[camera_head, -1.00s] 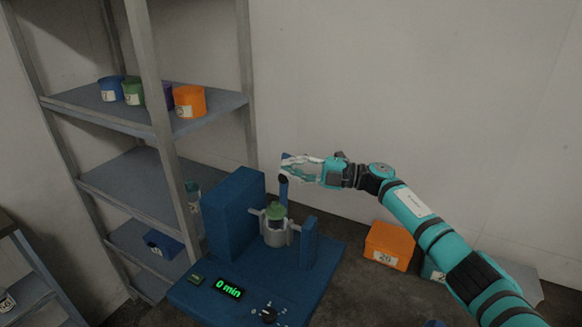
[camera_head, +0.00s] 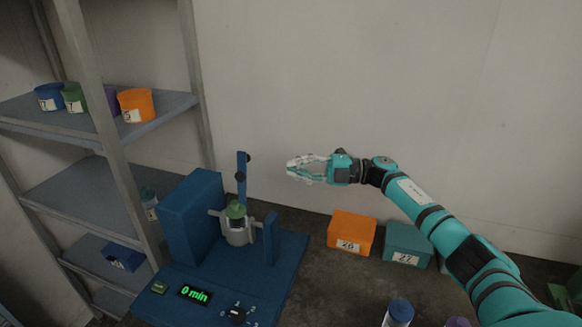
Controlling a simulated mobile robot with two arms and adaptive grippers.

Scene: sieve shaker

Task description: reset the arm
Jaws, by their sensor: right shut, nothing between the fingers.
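My right gripper (camera_head: 305,168) is held in the air to the right of the sieve shaker's blue post, in front of the bare wall. Its fingers are shut and hold nothing. My right arm comes in from the lower right. My left gripper is not in view. The blue sieve shaker (camera_head: 192,222) stands on the dark bench, with a green-topped container (camera_head: 237,222) in its grey holder. Its display (camera_head: 195,293) reads 0 min.
An orange box (camera_head: 351,232) labelled 26 and a teal box (camera_head: 407,244) labelled 27 stand behind the bench's free area. A blue-capped bottle (camera_head: 398,312) is at the front. The left rack (camera_head: 165,112) holds several coloured containers.

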